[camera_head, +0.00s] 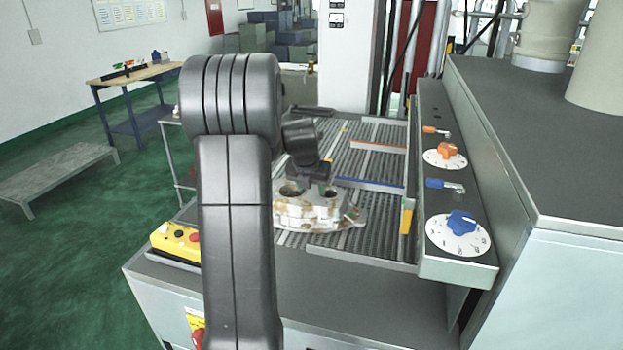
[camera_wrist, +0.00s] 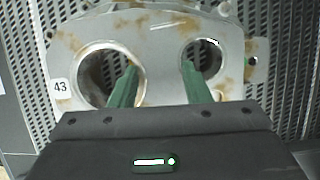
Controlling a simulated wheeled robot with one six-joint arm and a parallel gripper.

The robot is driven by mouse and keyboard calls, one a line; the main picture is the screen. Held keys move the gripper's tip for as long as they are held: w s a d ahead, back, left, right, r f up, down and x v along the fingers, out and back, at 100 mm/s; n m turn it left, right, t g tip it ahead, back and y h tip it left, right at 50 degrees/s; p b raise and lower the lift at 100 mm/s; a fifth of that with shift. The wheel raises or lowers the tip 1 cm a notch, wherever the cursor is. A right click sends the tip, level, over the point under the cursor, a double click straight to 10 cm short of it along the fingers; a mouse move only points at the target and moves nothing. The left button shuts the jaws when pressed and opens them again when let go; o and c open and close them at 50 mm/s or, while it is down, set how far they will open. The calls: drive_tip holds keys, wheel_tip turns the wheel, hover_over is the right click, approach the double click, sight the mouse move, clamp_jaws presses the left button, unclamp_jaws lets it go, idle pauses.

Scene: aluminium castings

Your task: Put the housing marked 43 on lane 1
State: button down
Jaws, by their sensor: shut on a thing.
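The housing (camera_wrist: 165,55) is a pale aluminium casting with brown stains, two round bores and a white label reading 43 at its left. My gripper (camera_wrist: 159,66) is shut on it, with one green finger in each bore and the web of metal between them. In the head view the housing (camera_head: 312,214) hangs under my gripper (camera_head: 308,188) at the near part of the perforated metal bed (camera_head: 352,232). I cannot tell whether its underside touches the bed. A blue divider (camera_head: 372,184) and an orange divider (camera_head: 380,146) cross the bed behind it. No lane number is readable.
A control panel with an orange knob (camera_head: 448,150) and a blue knob (camera_head: 461,222) runs along the bed's right side. A tall grey cabinet (camera_head: 570,190) stands beyond it. A yellow button box (camera_head: 176,242) sits at the front left. My arm hides the bed's left part.

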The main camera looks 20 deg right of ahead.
idle(0.3)
drive_tip(key=c, duration=0.8)
unclamp_jaws()
drive_tip(key=shift+o, duration=0.2)
drive_tip(key=b+v, duration=0.2)
drive_tip(key=v, duration=1)
